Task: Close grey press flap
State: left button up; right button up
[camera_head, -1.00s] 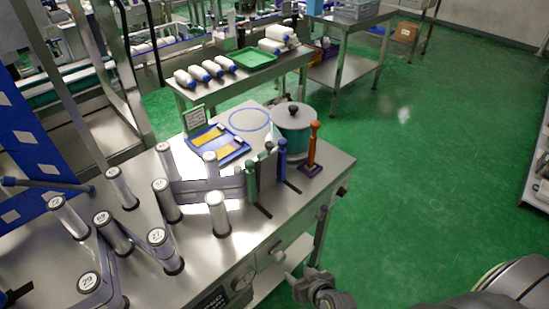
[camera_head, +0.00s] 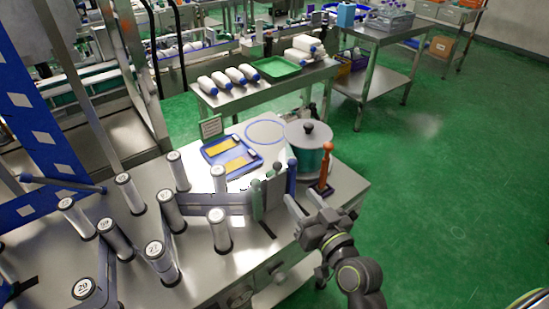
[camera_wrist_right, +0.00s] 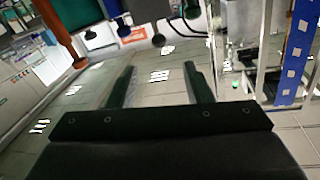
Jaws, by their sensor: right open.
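A press on the steel table has upright levers side by side: a green one (camera_head: 257,200), a grey one (camera_head: 272,190) and a blue one (camera_head: 291,178). The grey piece between green and blue looks like the grey press flap; it stands upright, partly hidden by its neighbours. My right gripper (camera_head: 302,201) is open and empty at the table's right side, just right of the blue lever and in front of the orange lever. In the right wrist view, its two fingers (camera_wrist_right: 158,87) stand apart with nothing between them. My left gripper is not in view.
An orange-handled tool (camera_head: 326,165) stands behind my right gripper, beside a lidded green pot (camera_head: 308,158). White rollers (camera_head: 219,228) crowd the left of the table. A blue tray (camera_head: 220,144) lies behind the press. Green floor right of the table is clear.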

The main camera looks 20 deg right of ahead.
aim_at(280, 169)
jog(key=w+p, duration=0.1)
jog(key=w, duration=0.3)
jog(key=w+a+p, duration=0.1)
jog(key=w, duration=0.3)
jog(key=w+a+p, duration=0.1)
jog(key=w+p, duration=0.1)
jog(key=w, duration=0.2)
jog(key=shift+w, duration=0.4)
jog(key=shift+w+a, duration=0.15)
jog(key=shift+w, duration=0.8)
grip_shut()
